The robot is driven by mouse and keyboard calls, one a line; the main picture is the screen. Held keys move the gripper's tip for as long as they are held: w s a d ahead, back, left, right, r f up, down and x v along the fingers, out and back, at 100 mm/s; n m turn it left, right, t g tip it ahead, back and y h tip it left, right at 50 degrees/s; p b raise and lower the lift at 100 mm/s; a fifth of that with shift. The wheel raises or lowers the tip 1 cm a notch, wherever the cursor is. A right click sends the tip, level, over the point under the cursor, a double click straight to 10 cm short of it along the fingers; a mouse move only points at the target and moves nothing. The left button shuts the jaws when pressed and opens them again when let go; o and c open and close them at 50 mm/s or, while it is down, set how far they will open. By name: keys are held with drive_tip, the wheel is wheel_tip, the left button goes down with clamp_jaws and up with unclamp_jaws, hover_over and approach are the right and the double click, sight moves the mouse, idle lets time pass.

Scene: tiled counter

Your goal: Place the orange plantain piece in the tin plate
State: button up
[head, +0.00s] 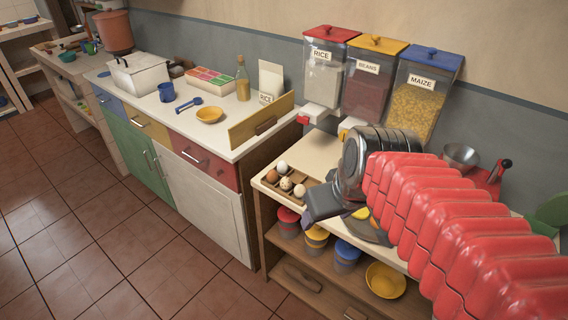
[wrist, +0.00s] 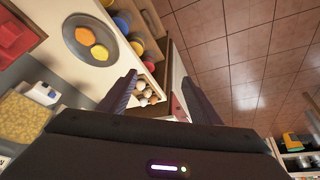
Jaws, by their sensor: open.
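The tin plate (wrist: 72,27) is a round grey plate on the counter, at the upper left of the wrist view. A yellow piece (wrist: 85,37) and the orange plantain piece (wrist: 99,52) lie on it, close together.
An egg tray (head: 284,189) with several eggs stands just left of my gripper. Rice, beans and maize dispensers (head: 372,82) line the wall behind. A metal bowl (head: 461,157) and red scale stand right. Tubs and a yellow bowl (head: 385,281) fill the shelf below.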

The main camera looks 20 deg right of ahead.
drive_tip(key=shift+m+t, duration=0.4)
drive_tip(key=shift+s+a+r, duration=0.2)
drive_tip(key=shift+s+a, duration=0.75)
drive_tip(key=shift+s, duration=0.1)
drive_tip(key=shift+s+a+r, duration=0.2)
drive_tip(key=shift+s+a, duration=0.7)
drive_tip(key=shift+s, duration=0.1)
